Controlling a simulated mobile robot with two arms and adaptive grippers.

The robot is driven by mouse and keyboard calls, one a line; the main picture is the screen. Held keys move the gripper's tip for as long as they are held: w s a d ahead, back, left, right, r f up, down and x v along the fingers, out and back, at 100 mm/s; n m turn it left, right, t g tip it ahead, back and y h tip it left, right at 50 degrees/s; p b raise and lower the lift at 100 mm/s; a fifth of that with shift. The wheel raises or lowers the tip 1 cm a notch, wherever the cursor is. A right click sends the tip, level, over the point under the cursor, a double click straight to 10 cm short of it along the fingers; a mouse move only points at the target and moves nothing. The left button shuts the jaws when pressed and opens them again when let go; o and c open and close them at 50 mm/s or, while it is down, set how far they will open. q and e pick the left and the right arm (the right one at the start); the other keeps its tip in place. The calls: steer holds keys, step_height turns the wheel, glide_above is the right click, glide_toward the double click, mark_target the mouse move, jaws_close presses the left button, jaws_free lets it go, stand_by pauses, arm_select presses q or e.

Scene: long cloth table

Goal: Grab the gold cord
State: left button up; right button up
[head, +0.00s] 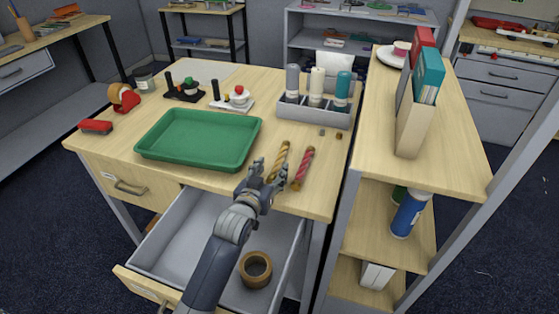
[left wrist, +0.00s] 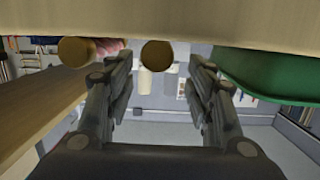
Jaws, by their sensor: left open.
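The gold cord (head: 280,161) is a twisted yellow-gold length lying near the front edge of the table, right of the green tray. A red cord (head: 302,169) lies just right of it. My left gripper (head: 271,171) is open at the near end of the gold cord, its fingers pointing away from me. In the left wrist view, the round brown end of the gold cord (left wrist: 157,54) shows between the spread fingertips (left wrist: 160,68). The red cord (left wrist: 107,46) shows beside it, outside the fingers. Contact with the gold cord cannot be told. My right gripper is not in view.
The green tray (head: 146,149) is close left of the gripper. An open drawer (head: 180,235) below holds a roll of brown tape (head: 256,269). A grey bottle rack (head: 312,113) stands behind the cords. A wooden shelf unit (head: 455,160) borders the table's right side.

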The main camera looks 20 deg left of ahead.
mark_target(279, 159)
arm_select(q)
steer(key=w, duration=0.2)
steer(key=w+f, duration=0.1)
steer(key=w, duration=0.2)
steer(key=shift+d+p, duration=0.1)
steer(key=shift+p, duration=0.25)
steer(key=shift+w, duration=0.15)
jaws_close()
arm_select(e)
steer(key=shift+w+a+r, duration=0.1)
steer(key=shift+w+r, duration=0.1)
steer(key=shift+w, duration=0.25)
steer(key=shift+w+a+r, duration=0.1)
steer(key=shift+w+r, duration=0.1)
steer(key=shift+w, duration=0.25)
